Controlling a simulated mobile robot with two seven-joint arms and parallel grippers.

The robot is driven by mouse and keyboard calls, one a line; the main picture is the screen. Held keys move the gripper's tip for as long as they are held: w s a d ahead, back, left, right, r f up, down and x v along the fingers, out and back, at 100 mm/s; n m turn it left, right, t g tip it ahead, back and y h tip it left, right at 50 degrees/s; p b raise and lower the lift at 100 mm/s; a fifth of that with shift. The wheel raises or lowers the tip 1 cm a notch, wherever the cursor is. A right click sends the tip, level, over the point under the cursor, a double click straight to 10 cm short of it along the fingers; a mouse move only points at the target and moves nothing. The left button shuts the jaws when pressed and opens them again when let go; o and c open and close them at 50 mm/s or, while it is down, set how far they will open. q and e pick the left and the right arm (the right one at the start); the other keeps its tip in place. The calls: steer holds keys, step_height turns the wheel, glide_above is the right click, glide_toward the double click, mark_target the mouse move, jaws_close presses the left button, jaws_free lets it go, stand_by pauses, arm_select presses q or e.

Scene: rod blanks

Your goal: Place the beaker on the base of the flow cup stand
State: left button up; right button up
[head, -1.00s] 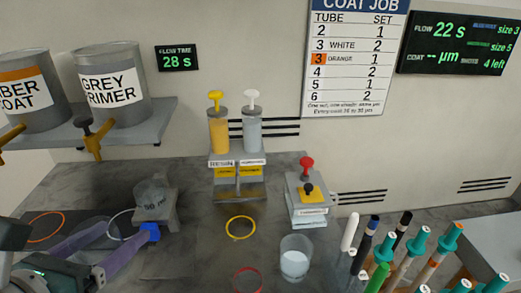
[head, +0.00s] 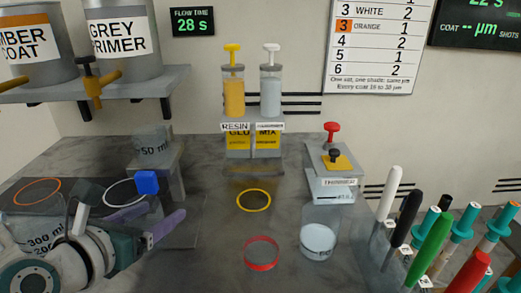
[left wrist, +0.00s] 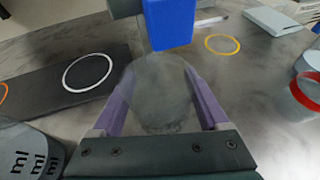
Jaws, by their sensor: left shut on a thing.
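The flow cup stand (head: 173,172) is grey, with a blue block (head: 148,182) at its front; the block also shows in the left wrist view (left wrist: 168,25). A clear cup marked 50 ml (head: 152,146) sits at its top. My left gripper (head: 165,225) is in front of the stand, its purple fingers pointing toward it. In the left wrist view the fingers are shut on a clear, see-through beaker (left wrist: 160,95), just short of the blue block. The beaker is hard to make out in the head view, and the stand's base is partly hidden. My right gripper is not in view.
A larger beaker marked ml (left wrist: 32,150) stands left of my gripper. A dark mat bears orange (head: 37,191) and white (head: 126,192) rings. Pens stand at far right.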

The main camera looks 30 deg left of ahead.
mark_target(156, 208)
arm_select(q)
steer(key=w, duration=0.3)
steer(key=shift+a+b, duration=0.3)
steer(key=shift+a, duration=0.05)
steer(key=w, duration=0.1)
steer(key=w+b, duration=0.1)
steer(key=shift+w+a+f, duration=0.15)
steer(key=shift+w+a, duration=0.2)
steer(key=shift+w, duration=0.05)
steer(key=shift+w+f+b, duration=0.1)
steer(key=shift+f+b, duration=0.45)
steer(key=shift+b, duration=0.1)
steer(key=shift+f, duration=0.1)
steer(key=o, duration=1.3)
